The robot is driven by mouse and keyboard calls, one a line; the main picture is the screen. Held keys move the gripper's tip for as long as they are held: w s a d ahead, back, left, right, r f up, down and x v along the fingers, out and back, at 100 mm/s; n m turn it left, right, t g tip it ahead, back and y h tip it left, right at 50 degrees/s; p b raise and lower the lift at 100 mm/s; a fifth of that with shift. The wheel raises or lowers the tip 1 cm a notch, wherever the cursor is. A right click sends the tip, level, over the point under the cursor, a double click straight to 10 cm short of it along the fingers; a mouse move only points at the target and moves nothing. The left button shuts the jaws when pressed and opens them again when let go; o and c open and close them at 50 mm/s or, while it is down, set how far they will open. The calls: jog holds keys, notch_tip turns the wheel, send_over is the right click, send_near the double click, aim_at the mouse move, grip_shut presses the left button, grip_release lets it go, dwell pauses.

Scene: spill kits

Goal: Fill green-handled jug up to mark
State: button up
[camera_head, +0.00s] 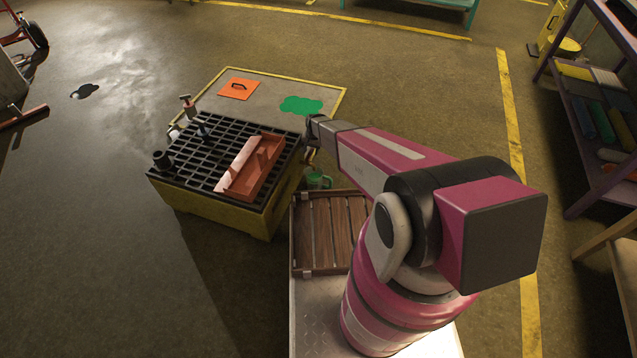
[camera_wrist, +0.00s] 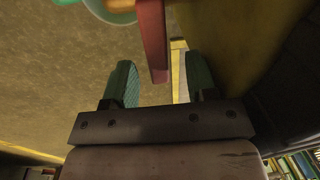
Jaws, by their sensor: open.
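A small green jug-like thing (camera_head: 318,180) shows low beside the yellow pallet box, partly hidden by my arm; its mark and any liquid level cannot be made out. My gripper (camera_head: 311,148) points down just above it, at the box's right edge. In the wrist view my gripper (camera_wrist: 160,82) is open, with its two green-padded fingers apart. A red bar (camera_wrist: 152,40) reaches down toward the gap between them, and nothing is seen gripped. A pale green round rim (camera_wrist: 105,10) with something orange is cut off at the top; I cannot tell if it is the jug.
The black grate (camera_head: 207,140) on the yellow box (camera_head: 220,208) carries an orange-red open tray (camera_head: 252,167), a pump bottle (camera_head: 187,104) and a dark cup (camera_head: 161,160). Behind lie an orange square (camera_head: 239,89) and a green patch (camera_head: 301,105). Shelves (camera_head: 600,120) stand right; left floor is mostly open.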

jog(key=shift+d+r, duration=0.15)
jog(key=shift+r, duration=1.6)
jog(key=shift+d+r, duration=0.15)
jog(key=shift+r, duration=1.55)
jog(key=shift+s, duration=0.1)
jog(key=s+d+r+n, duration=0.1)
jog(key=s+d+r, duration=0.4)
jog(key=s+r, duration=0.3)
jog(key=s+d+r+n+h, duration=0.1)
jog(key=s+d+r, duration=0.5)
jog(key=s+r, duration=0.3)
jog(key=s+d+r+n, duration=0.1)
jog(key=s+d+r, duration=0.4)
jog(key=s+r, duration=0.3)
notch_tip(320, 180, up, 3)
jog(key=shift+s+d+f, duration=0.15)
jog(key=shift+s, duration=0.15)
